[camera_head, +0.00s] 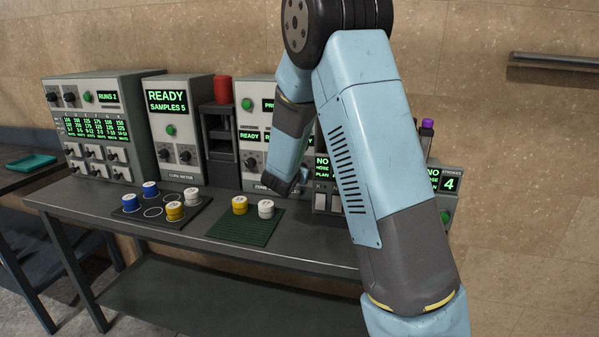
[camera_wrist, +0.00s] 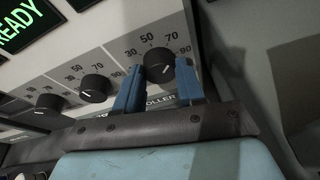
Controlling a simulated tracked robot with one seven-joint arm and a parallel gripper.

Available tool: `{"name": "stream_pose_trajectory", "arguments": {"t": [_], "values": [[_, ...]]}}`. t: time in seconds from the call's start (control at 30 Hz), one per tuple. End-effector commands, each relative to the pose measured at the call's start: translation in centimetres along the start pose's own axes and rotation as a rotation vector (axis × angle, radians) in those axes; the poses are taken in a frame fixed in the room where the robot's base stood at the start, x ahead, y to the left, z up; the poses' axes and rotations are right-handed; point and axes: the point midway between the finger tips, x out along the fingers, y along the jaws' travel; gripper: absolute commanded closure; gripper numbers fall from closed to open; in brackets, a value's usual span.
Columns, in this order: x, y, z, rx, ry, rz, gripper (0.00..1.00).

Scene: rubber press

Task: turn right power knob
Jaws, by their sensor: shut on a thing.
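The controller (camera_head: 258,92) is a pale box with green displays on the back of the table. In the wrist view its lower panel carries a row of black knobs with printed dials. The rightmost knob (camera_wrist: 158,58) has a white pointer mark and sits under the numbers 30 to 90. My gripper (camera_wrist: 160,68) has its two blue fingers on either side of this knob and is shut on it. Another knob (camera_wrist: 96,88) stands just left of the fingers, and a further one (camera_wrist: 48,104) beyond it. In the head view my arm hides the right knob.
A green mat (camera_head: 235,231) with a yellow-topped and a white-topped cup lies in front of the controller. A dark tray (camera_head: 128,213) with several cups lies left of it.

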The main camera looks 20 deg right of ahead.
Motion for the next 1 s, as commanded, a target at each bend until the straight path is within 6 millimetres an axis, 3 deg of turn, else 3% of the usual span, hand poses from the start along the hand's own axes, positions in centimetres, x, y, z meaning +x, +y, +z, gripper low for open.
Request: {"name": "stream_pose_trajectory", "arguments": {"t": [0.47, 0.5, 0.77, 1.0], "values": [[0.09, -0.16, 0.04, 0.014, 0.000, 0.002, 0.92], [0.09, -0.16, 0.05, 0.014, 0.000, 0.002, 0.60], [0.07, -0.12, 0.08, 0.013, -0.001, 0.002, 0.36], [-0.01, -0.09, 0.09, 0.014, -0.001, 0.003, 0.36]]}}
